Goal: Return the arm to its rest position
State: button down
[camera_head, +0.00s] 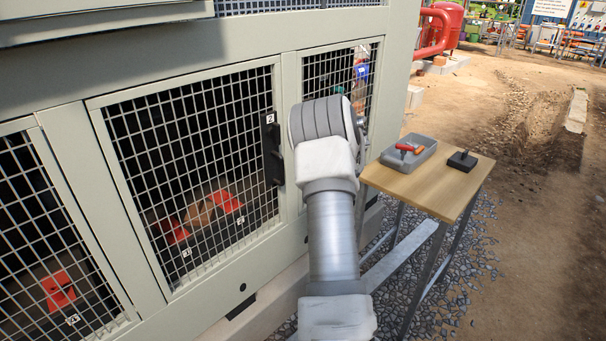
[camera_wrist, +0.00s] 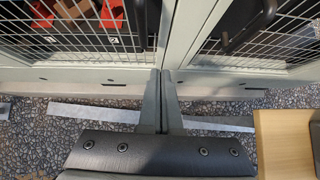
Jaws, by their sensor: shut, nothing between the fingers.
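My arm reaches forward through the middle of the head view, beside the mesh doors of the grey-green chiller cabinet (camera_head: 290,250). My gripper is hidden there behind the arm's own links. The fingertips lie in front of the cabinet's lower frame, between two mesh panels. I cannot tell whether they touch it.
A mesh door (camera_head: 195,160) with a black handle (camera_head: 272,150) looks closed left of my arm. Red parts (camera_head: 227,201) sit behind the mesh. Right of my arm stands a wooden-topped table (camera_head: 430,188) with a grey tray (camera_head: 393,162) and a black block (camera_head: 462,160). Open ground lies beyond.

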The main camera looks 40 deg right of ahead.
jog(key=d+v, duration=0.1)
jog(key=v, duration=0.5)
jog(key=shift+p, duration=0.35)
jog(key=shift+r, duration=0.2)
